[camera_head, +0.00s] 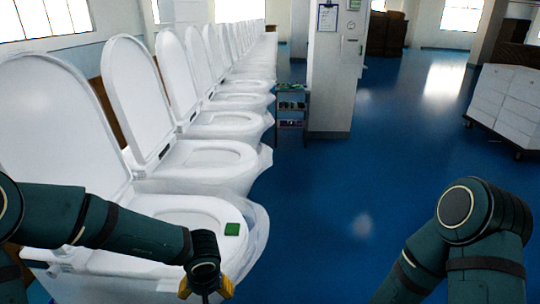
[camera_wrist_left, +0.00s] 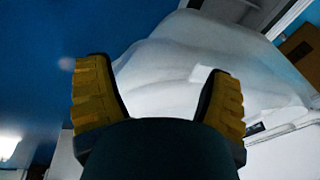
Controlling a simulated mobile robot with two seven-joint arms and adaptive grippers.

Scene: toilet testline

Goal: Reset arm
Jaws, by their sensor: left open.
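My left arm reaches in from the left in the head view, across the front of the nearest toilet (camera_head: 105,262). Its gripper (camera_head: 206,290) hangs low at the front of that toilet, with yellow fingers pointing down. In the left wrist view the two yellow fingers (camera_wrist_left: 158,100) are spread apart with nothing between them, and a white toilet surface (camera_wrist_left: 165,75) shows beyond. My right arm (camera_head: 465,225) is bent at the lower right of the head view; its gripper is out of the picture.
A long row of white toilets with raised lids (camera_head: 135,90) runs away along the left. A white pillar (camera_head: 334,70) with a small shelf (camera_head: 291,108) stands mid-picture. White boxes on a cart (camera_head: 508,100) stand at the right. The blue floor (camera_head: 340,190) between is clear.

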